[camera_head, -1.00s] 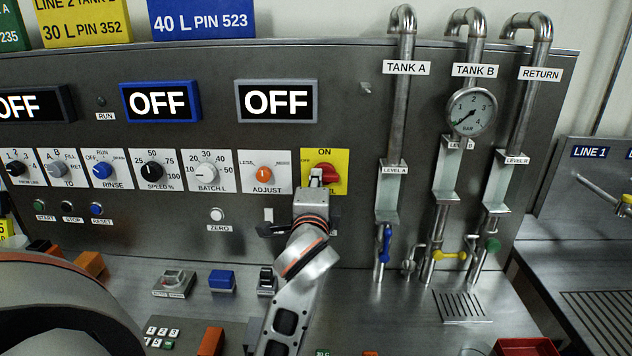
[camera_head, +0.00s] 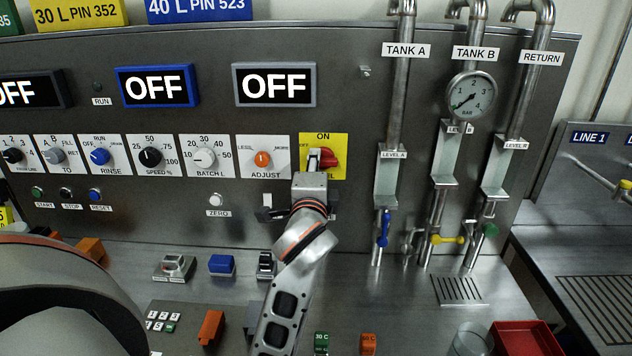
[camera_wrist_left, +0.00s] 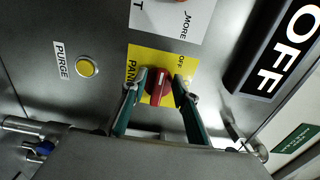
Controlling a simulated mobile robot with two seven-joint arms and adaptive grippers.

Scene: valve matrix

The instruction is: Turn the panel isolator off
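The panel isolator is a red knob (camera_head: 328,158) on a yellow plate (camera_head: 337,142) marked ON at the top and OFF at its left. In the left wrist view the red knob (camera_wrist_left: 154,88) stands between my two fingers, on its yellow plate (camera_wrist_left: 146,54). My left gripper (camera_wrist_left: 161,82) reaches the plate with its fingers apart around the knob. The left-hand finger is close against the knob and a small gap shows at the other. I cannot tell which mark the knob points to. In the head view my gripper hides the plate's lower part. My right gripper is not in view.
An orange ADJUST knob (camera_head: 262,159) sits just left of the plate, with a white ZERO button (camera_head: 215,199) lower left. A yellow PURGE button (camera_wrist_left: 87,67) shows in the wrist view. Pipes with a gauge (camera_head: 473,97) stand to the right. Several blocks lie on the bench below.

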